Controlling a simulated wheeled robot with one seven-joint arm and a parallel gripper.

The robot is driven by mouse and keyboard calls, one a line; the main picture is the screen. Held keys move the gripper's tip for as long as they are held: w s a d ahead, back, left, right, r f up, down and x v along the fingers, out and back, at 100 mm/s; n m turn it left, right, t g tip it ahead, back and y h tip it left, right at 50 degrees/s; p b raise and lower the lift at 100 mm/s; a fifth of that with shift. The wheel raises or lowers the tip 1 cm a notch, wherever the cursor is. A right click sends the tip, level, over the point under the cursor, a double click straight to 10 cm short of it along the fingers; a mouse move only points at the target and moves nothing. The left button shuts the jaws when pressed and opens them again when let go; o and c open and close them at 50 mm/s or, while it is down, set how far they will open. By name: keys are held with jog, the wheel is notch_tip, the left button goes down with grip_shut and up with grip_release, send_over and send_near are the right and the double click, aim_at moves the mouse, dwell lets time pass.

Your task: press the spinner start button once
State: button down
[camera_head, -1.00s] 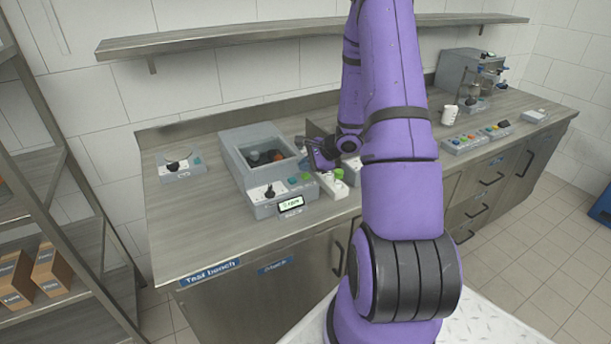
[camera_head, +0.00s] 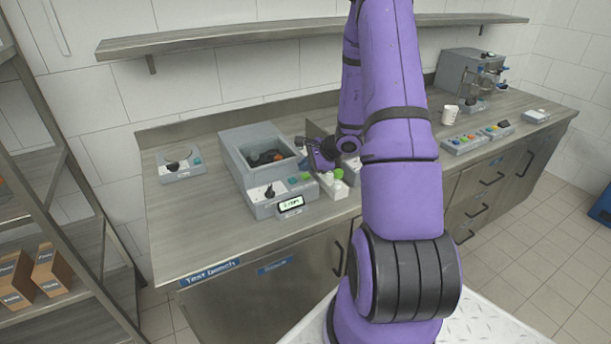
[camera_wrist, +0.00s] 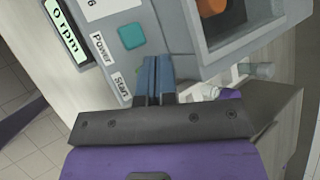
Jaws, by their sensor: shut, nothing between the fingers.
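The spinner (camera_head: 262,205) is a grey box on the left part of the bench, with an open well (camera_head: 266,157) and a front panel. The wrist view shows its display (camera_wrist: 65,31) reading 0 rpm, and a teal button (camera_wrist: 132,36) beside the Power label. The Start label (camera_wrist: 121,86) sits just left of my fingertips. My gripper also shows in the head view (camera_head: 303,142).
White and green items (camera_head: 336,180) stand right of the spinner. A small control box (camera_head: 181,168) is at left. A white cup (camera_head: 450,114), a button panel (camera_head: 478,137) and a filler machine (camera_head: 470,77) are at right. A shelf (camera_head: 300,30) runs above.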

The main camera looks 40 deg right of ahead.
aim_at(306, 176)
jog(key=shift+f, duration=0.35)
jog(key=shift+f, duration=0.45)
dwell(0.7)
jog(key=shift+r, duration=0.9)
jog(key=shift+r, duration=2.5)
